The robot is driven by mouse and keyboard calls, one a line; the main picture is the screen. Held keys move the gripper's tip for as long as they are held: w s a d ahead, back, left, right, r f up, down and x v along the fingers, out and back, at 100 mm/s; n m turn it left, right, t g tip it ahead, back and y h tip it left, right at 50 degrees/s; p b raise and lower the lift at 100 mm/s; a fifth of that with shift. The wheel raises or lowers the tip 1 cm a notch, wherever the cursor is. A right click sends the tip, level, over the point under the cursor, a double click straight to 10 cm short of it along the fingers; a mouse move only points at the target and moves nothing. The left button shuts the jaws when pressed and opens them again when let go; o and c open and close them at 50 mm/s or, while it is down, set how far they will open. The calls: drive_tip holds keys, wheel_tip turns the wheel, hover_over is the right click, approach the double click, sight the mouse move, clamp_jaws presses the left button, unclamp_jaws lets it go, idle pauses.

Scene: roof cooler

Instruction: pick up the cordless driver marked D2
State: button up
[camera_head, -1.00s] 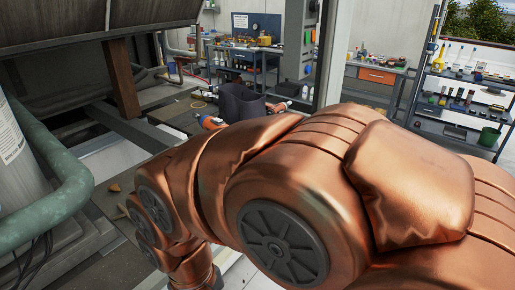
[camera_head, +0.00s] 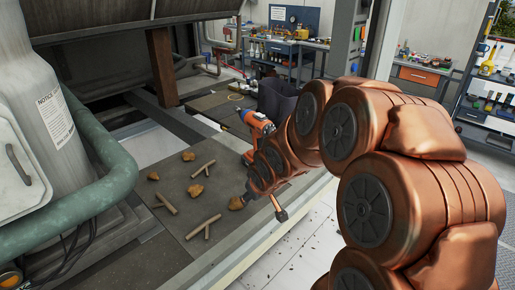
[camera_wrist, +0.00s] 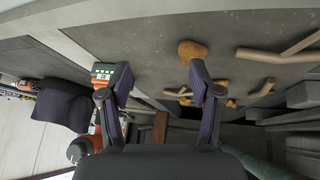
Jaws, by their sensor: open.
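An orange and dark cordless driver (camera_head: 258,122) stands upright on the grey deck, just beyond my wrist in the head view. In the wrist view its green-marked battery base (camera_wrist: 106,75) shows by the tip of the left finger. Its orange body (camera_wrist: 84,148) shows lower down, left of that finger, which hides part of the handle. No D2 mark is readable. My gripper (camera_wrist: 153,82) is open, with its two dark purple-sided fingers wide apart and nothing held between them.
A dark bag (camera_head: 277,97) stands behind the driver; another orange tool (camera_wrist: 28,84) is beside it in the wrist view. Rocks (camera_head: 197,191) and sticks (camera_head: 166,203) lie on the deck. A green pipe (camera_head: 100,190) and white tank (camera_head: 45,105) stand at left.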

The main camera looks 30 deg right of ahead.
sight(261, 137)
drive_tip(key=w+d+t, duration=0.1)
drive_tip(key=w+d, duration=0.1)
drive_tip(key=w, duration=0.1)
drive_tip(key=w+d+t, duration=0.2)
drive_tip(key=w, duration=0.1)
drive_tip(key=w+d+t+y, duration=0.1)
drive_tip(key=w+d+t, duration=0.1)
drive_tip(key=w, duration=0.1)
drive_tip(key=shift+w+d+r, duration=0.1)
drive_tip(key=shift+w+d, duration=0.25)
drive_tip(key=w+d+t, duration=0.1)
drive_tip(key=w+d+r+t, duration=0.1)
drive_tip(key=shift+d+t+y, duration=0.3)
drive_tip(key=shift+d+y, duration=0.1)
drive_tip(key=d+r+t+p, duration=0.1)
drive_tip(key=d+r+t, duration=0.2)
drive_tip(key=t, duration=0.1)
drive_tip(key=shift+w+d+r+y, duration=0.15)
drive_tip(key=shift+d+r+y, duration=0.15)
drive_tip(key=shift+r+y, duration=0.1)
drive_tip(key=shift+w, duration=0.9)
drive_tip(key=w+p, duration=0.2)
drive_tip(key=w, duration=0.2)
drive_tip(key=shift+d+r+p, duration=0.15)
drive_tip(key=shift+r+p, duration=0.15)
drive_tip(key=shift+p, duration=0.1)
drive_tip(key=shift+w+f, duration=0.1)
drive_tip(key=shift+w, duration=0.5)
drive_tip(key=shift+c, duration=0.2)
